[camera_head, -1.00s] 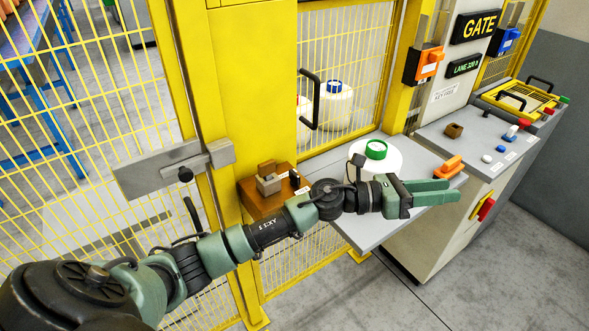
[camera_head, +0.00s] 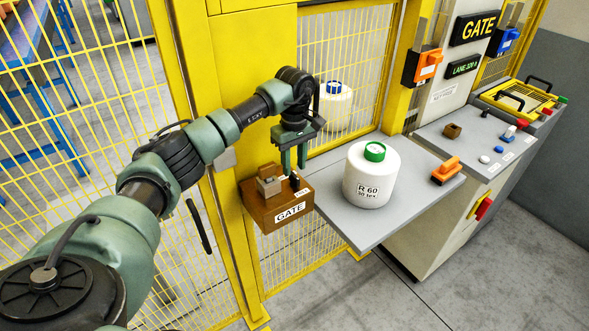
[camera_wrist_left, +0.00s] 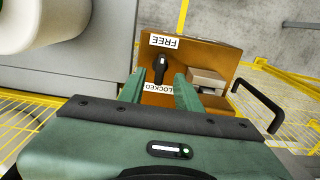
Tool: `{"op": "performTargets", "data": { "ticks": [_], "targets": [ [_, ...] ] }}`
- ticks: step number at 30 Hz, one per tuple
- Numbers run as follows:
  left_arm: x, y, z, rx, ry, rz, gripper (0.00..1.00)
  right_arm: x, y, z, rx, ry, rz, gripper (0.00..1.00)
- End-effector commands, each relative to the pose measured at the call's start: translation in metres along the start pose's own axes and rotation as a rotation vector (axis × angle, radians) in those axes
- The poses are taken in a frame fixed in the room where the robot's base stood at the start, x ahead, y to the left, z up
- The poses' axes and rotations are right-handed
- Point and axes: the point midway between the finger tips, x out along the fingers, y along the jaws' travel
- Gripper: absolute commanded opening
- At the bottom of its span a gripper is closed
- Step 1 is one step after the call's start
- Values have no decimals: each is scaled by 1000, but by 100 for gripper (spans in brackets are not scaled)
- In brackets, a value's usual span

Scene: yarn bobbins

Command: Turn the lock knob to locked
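The brown lock box labelled GATE (camera_head: 277,211) is mounted at the yellow gate post. Its small black lock knob (camera_head: 294,181) is on the top face. In the left wrist view the knob (camera_wrist_left: 162,66) sits between a FREE label (camera_wrist_left: 164,41) and a partly covered LOCKED label (camera_wrist_left: 158,88). My left gripper (camera_head: 294,172) points down over the box, fingers apart and empty. In the left wrist view its fingertips (camera_wrist_left: 160,76) lie either side of the knob's lower end; contact cannot be told.
A grey-tan block (camera_head: 268,183) stands on the box beside the knob. A white R 60 bobbin (camera_head: 369,178) with a green top stands on the grey shelf (camera_head: 370,233) to the right. A black gate handle (camera_wrist_left: 262,105) and yellow mesh fencing are close by.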

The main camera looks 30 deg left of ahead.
Motion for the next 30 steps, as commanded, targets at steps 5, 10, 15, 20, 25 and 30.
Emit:
{"op": "performTargets", "data": {
  "ticks": [5, 10, 15, 20, 25, 30],
  "targets": [
    [23, 0, 1, 0, -2, -1, 34, -13, 0, -1, 0, -1, 0, 38],
    [34, 0, 1, 0, -1, 2, 34, -16, 0, -1, 0, -1, 0, 38],
    [35, 1, 1, 0, -1, 3, 34, -15, 0, -1, -1, -1, 0, 38],
    [35, 1, 1, 0, -1, 3, 9, -15, 0, -1, -1, -1, 0, 38],
    [35, 1, 1, 0, -1, 3, 0, -15, 0, -1, -1, -1, 0, 38],
    [35, 1, 1, -11, -1, 3, 0, -14, 0, 0, -2, -1, 0, 38]
  ]
}}
